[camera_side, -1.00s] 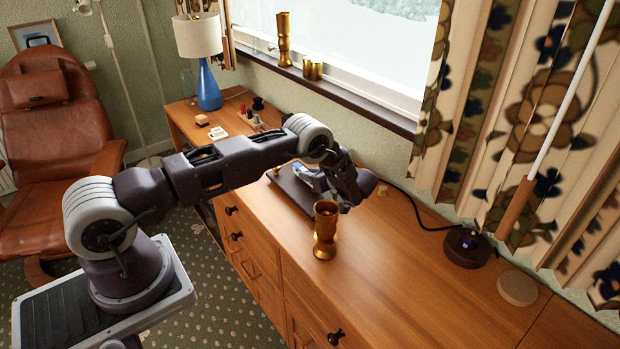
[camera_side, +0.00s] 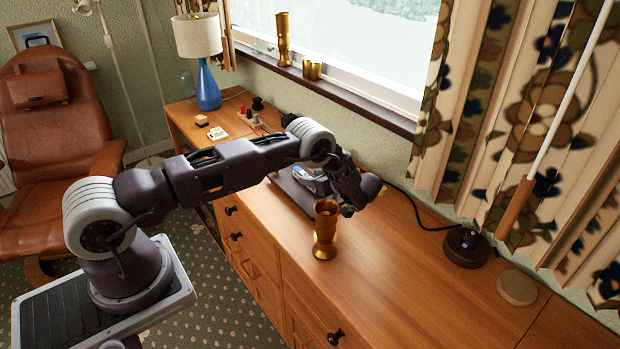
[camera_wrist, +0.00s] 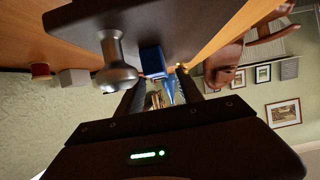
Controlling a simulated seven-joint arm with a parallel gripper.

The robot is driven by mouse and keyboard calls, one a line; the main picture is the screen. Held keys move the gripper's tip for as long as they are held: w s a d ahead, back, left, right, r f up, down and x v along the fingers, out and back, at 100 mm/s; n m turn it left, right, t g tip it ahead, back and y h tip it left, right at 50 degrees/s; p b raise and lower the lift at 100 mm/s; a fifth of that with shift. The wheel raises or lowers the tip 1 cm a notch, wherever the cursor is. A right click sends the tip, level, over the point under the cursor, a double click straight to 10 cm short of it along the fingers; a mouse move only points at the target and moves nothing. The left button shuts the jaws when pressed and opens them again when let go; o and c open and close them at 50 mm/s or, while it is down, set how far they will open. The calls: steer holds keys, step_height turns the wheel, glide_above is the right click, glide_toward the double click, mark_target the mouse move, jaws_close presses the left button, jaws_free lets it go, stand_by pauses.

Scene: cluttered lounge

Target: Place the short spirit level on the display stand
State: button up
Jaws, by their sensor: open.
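A dark flat tray or slab (camera_side: 292,193) lies on the wooden dresser, partly behind my arm; I cannot tell for sure whether it is the display stand. A silver-and-blue item (camera_side: 308,175) shows on it. In the wrist view a blue block (camera_wrist: 153,61), possibly the short spirit level, sits against the dark slab (camera_wrist: 185,22), with a silver knobbed piece (camera_wrist: 116,62) beside it. My gripper (camera_wrist: 160,80) is open, with its two dark fingers pointing toward the block and nothing seen held. In the side view my gripper (camera_side: 350,200) is low over the dresser, its fingers mostly hidden.
A gold vase (camera_side: 325,230) stands close in front of my gripper. A dark round base (camera_side: 466,248) with a cable and a pale round disc (camera_side: 517,288) lie to the right. A blue lamp (camera_side: 208,88) stands at the back left. The dresser's front middle (camera_side: 400,290) is clear.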

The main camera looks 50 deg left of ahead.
steer(key=v, duration=1)
steer(key=shift+d, duration=0.15)
